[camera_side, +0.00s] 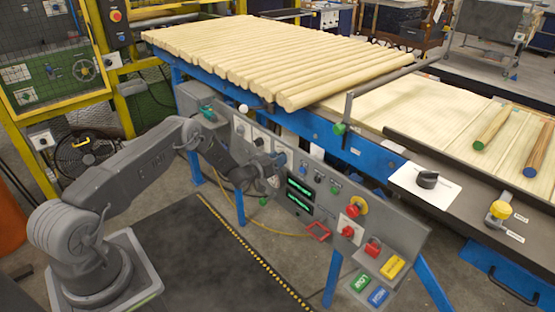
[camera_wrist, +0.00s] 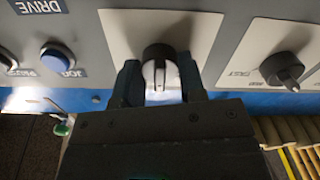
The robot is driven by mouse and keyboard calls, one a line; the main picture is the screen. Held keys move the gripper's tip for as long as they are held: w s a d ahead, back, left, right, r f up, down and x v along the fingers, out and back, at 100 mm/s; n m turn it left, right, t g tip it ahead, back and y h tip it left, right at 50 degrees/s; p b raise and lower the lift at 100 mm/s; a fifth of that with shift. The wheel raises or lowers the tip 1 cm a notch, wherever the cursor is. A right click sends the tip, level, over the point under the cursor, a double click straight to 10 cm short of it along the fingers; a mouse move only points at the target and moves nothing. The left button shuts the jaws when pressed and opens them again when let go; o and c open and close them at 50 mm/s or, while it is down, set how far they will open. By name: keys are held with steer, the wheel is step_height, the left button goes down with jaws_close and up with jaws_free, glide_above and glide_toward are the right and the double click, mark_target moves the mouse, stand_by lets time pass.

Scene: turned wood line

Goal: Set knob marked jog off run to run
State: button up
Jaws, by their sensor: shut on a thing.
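In the wrist view my gripper (camera_wrist: 160,82) has its two dark fingers on either side of a round black knob (camera_wrist: 160,62), shut on it. The knob has a white pointer line, which runs up and down in that picture. It sits on a pale plate (camera_wrist: 205,30) on the grey panel. I cannot read position labels on this plate, and the gripper hides its lower part. In the side view my gripper (camera_side: 272,178) is at the left part of the control panel (camera_side: 395,232); the grip itself is unclear there.
In the wrist view, a blue button (camera_wrist: 57,57) is left of the knob and another black knob (camera_wrist: 282,68) is to the right. In the side view, wooden rods (camera_side: 270,60) lie above the panel. A red-and-yellow stop button (camera_side: 356,207) sticks out farther right.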

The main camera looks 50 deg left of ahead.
steer(key=shift+m, duration=0.4)
steer(key=m, duration=0.3)
steer(key=shift+m, duration=2.5)
steer(key=o, duration=0.9)
steer(key=s, duration=1.4)
